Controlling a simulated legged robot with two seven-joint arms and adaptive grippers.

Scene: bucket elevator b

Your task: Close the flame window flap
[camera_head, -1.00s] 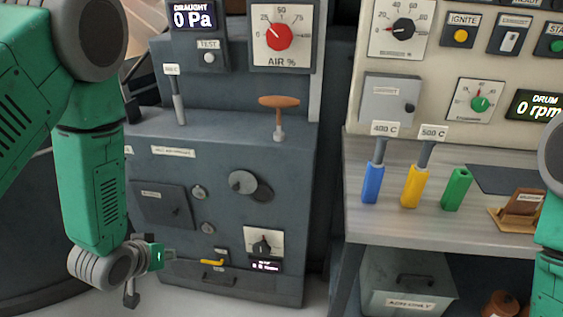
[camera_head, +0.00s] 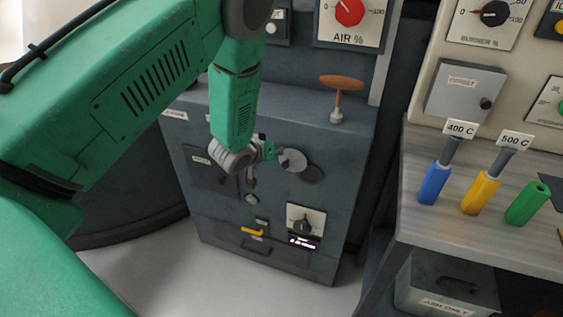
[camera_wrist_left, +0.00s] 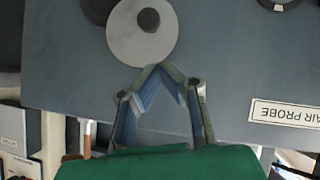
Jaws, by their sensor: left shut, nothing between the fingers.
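The flame window flap (camera_head: 291,159) is a round light-grey disc with a dark knob, on the front of the dark grey cabinet. It hangs to the left of a dark round window (camera_head: 313,174), overlapping only part of it. In the left wrist view the flap (camera_wrist_left: 128,40) is at the top, with the dark window edge (camera_wrist_left: 98,8) beside it. My left gripper (camera_head: 270,151) is just left of the flap, shut and empty. In the wrist view its fingertips (camera_wrist_left: 160,70) meet at the flap's rim; contact cannot be told. My right gripper is out of view.
An orange-brown T-handle (camera_head: 341,84) stands on the cabinet's top ledge. A dial (camera_head: 304,224) and a yellow handle (camera_head: 252,231) are lower on the cabinet front. A bench (camera_head: 480,235) with blue, yellow and green-handled tools is to the right. Floor is clear in front.

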